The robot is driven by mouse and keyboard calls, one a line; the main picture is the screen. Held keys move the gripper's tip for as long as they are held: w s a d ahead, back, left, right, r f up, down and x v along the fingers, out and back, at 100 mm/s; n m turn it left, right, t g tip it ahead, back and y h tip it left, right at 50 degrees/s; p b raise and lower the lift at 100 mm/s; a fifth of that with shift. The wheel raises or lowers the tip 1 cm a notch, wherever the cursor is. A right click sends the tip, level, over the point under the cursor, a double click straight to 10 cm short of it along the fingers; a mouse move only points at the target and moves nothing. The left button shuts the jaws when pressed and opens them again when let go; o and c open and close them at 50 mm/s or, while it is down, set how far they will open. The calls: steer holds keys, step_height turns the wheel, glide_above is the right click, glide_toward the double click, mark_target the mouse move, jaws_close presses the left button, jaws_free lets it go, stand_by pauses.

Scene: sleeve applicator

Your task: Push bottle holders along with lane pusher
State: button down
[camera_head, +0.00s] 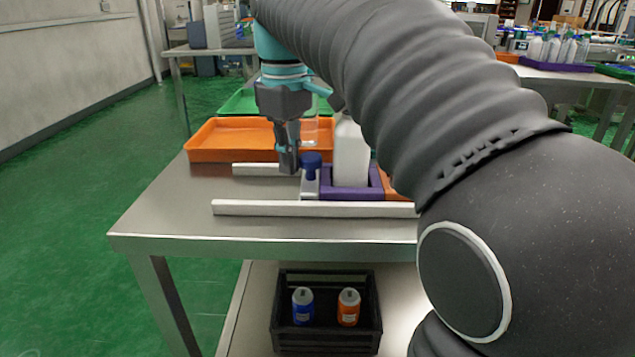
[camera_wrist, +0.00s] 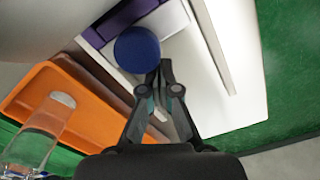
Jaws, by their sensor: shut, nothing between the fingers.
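The lane pusher is a pale block (camera_head: 309,188) with a round blue knob (camera_head: 311,161) on top. It stands between two white rails, at the left side of a purple bottle holder (camera_head: 340,190). A white bottle (camera_head: 351,155) stands upright in this holder. An orange holder (camera_head: 393,192) shows just right of it, mostly hidden by my arm. My gripper (camera_head: 288,163) is shut and empty, pointing down just left of the knob. In the wrist view the blue knob (camera_wrist: 137,50) is close beside the fingertips (camera_wrist: 164,68); I cannot tell whether they touch.
The front rail (camera_head: 285,208) and back rail (camera_head: 255,170) border the lane on the steel table (camera_head: 165,235). An orange tray (camera_head: 210,150) lies behind, holding a clear container (camera_wrist: 35,140). Left of the pusher the lane is clear. A black crate (camera_head: 325,340) with two bottles sits below.

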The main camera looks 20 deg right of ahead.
mark_target(359, 159)
steer(key=shift+s+d, duration=0.65)
steer(key=shift+d, duration=1.1)
steer(key=shift+s+d, duration=0.6)
steer(key=shift+d, duration=1.15)
steer(key=shift+s+d, duration=0.65)
steer(key=shift+d, duration=1.1)
steer(key=shift+s+d+p, duration=0.4)
steer(key=shift+s+d, duration=0.35)
steer(key=shift+d, duration=1.3)
steer(key=shift+s+d+p, duration=0.4)
steer(key=shift+s+d, duration=0.3)
steer(key=shift+d, duration=1.3)
steer(key=shift+s+d+p, duration=0.4)
steer(key=shift+s+d, duration=0.35)
steer(key=shift+d, duration=1.3)
steer(key=shift+w+a+r+p, duration=0.1)
steer(key=shift+a+r+p, duration=0.1)
steer(key=shift+r+p, duration=0.45)
steer(key=shift+w+a+r+p, duration=0.1)
steer(key=shift+a+r+p, duration=0.2)
steer(key=shift+r, duration=0.55)
steer(key=r, duration=0.2)
steer(key=a+r, duration=0.1)
steer(key=r, duration=0.2)
steer(key=shift+w, duration=0.2)
